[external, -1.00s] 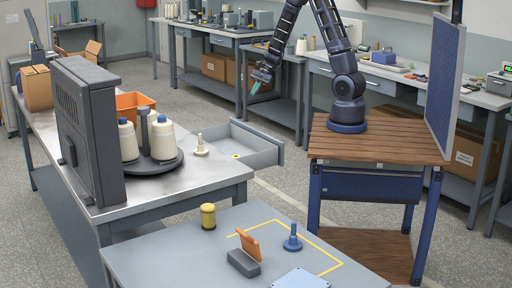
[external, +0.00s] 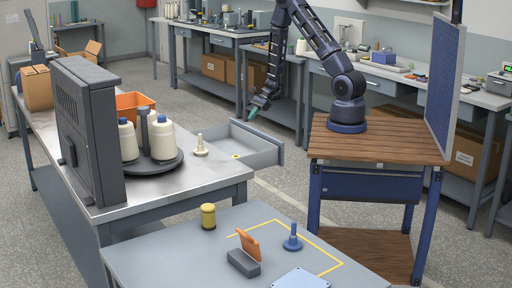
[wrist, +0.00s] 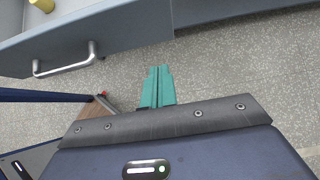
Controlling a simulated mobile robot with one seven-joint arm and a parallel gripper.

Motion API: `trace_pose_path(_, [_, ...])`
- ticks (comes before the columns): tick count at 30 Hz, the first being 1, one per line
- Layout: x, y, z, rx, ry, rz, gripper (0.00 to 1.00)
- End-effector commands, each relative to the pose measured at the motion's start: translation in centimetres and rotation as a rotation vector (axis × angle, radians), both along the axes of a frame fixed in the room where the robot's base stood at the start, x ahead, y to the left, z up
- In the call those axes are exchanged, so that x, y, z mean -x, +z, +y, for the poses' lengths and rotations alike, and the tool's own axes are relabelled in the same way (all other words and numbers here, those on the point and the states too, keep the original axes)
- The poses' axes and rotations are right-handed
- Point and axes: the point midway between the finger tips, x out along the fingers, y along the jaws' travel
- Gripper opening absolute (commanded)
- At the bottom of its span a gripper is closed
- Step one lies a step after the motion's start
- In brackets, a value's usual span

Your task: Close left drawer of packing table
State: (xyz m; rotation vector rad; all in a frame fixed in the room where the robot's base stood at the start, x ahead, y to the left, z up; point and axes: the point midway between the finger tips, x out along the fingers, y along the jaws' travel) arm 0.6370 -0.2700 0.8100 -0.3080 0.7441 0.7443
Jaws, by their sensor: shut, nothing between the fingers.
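The grey drawer (external: 262,150) of the packing table (external: 205,185) is pulled out to the right in the external view, with a small yellow item (external: 236,156) inside. My gripper (external: 252,113) is above the drawer's far side in that view, its fingers pointing down. In the wrist view, its teal fingers (wrist: 157,86) are shut together and empty. They are beside the drawer front (wrist: 120,42), near its right end, and the bar handle (wrist: 66,64) is to their left. I see no clear contact with the drawer.
Open floor lies right of the drawer.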

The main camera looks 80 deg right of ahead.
Motion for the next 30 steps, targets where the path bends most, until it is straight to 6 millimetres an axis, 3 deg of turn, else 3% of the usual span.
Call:
trace_pose_path(10, [-3.0,-4.4,3.1,-0.001,0.0,0.003,0.0])
trace_pose_path(18, [-5.3,-4.0,5.2,0.001,0.001,-0.001,0.0])
trace_pose_path(30, [-5.7,-4.0,5.7,0.0,0.001,-0.001,0.0])
